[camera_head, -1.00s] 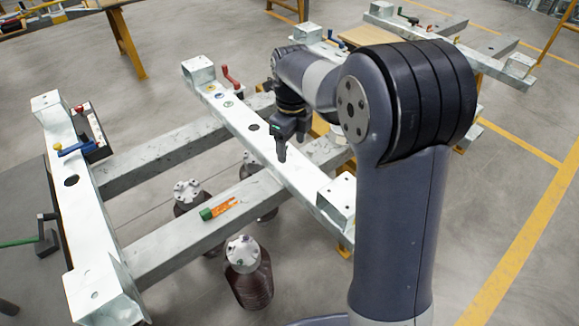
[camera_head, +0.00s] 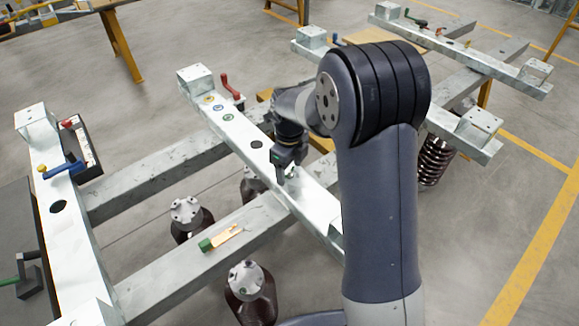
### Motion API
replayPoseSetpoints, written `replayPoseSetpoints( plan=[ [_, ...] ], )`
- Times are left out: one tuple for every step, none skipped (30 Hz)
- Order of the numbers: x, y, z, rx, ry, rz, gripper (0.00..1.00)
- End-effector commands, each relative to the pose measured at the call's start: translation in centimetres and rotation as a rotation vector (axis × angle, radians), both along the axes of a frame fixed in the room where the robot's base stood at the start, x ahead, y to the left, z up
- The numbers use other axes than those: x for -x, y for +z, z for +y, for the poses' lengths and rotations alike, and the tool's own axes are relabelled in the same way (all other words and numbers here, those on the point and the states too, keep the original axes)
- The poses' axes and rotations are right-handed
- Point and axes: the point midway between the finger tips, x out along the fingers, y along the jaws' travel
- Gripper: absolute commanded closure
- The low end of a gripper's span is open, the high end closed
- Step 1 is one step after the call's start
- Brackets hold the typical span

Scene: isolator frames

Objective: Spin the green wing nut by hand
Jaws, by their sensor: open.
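Small yellow, blue and green round pieces sit in a row on top of the middle galvanized beam (camera_head: 228,131), near its far-left end. The green piece (camera_head: 227,117) is nearest to me in that row; it is too small to make out wings, so I cannot tell surely that it is the wing nut. My gripper (camera_head: 281,180) is open and points down over the same beam, right of and nearer than the green piece, past a dark hole. I see nothing between the fingers. Their exact height over the beam is unclear.
A red crank handle (camera_head: 231,87) stands beside the beam's far end. A green-and-orange tool (camera_head: 220,238) lies on the lower crossbeam (camera_head: 165,266). A blue-handled lever (camera_head: 63,168) is on the left beam. Dark bottle-shaped bodies (camera_head: 250,305) stand below.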

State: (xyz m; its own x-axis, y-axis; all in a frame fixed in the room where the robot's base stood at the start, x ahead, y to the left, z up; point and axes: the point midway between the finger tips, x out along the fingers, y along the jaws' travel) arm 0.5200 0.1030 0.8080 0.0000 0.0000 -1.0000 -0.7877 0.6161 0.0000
Motion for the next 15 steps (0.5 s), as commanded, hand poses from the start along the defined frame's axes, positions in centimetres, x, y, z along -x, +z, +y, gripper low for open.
replayPoseSetpoints(
  plan=[
    [0.00, 0.01, 0.00, 0.000, 0.000, 0.000, 0.34],
    [0.00, 0.01, 0.00, 0.000, 0.000, 0.000, 0.34],
    [0.00, 0.01, 0.00, 0.000, 0.000, 0.000, 0.34],
    [0.00, 0.02, 0.00, 0.000, 0.000, 0.000, 0.36],
    [0.00, 0.02, 0.00, 0.000, 0.000, 0.000, 0.39],
    [0.00, 0.03, 0.00, 0.000, 0.000, 0.000, 0.42],
    [0.00, 0.03, 0.00, 0.000, 0.000, 0.000, 0.44],
    [-0.01, 0.03, -0.01, 0.000, 0.000, 0.000, 0.47],
    [0.00, 0.03, 0.00, 0.000, 0.000, 0.000, 0.50],
    [-0.01, 0.04, -0.01, 0.000, 0.000, 0.000, 0.52],
    [0.00, 0.04, 0.00, 0.000, 0.000, 0.000, 0.55],
    [-0.01, 0.04, 0.00, 0.000, 0.000, 0.000, 0.58],
    [-0.01, 0.04, 0.01, 0.000, 0.000, 0.000, 0.61],
    [-0.01, 0.04, 0.00, 0.000, 0.000, 0.000, 0.63],
    [-0.01, 0.04, 0.00, 0.000, 0.000, 0.000, 0.66]
  ],
)
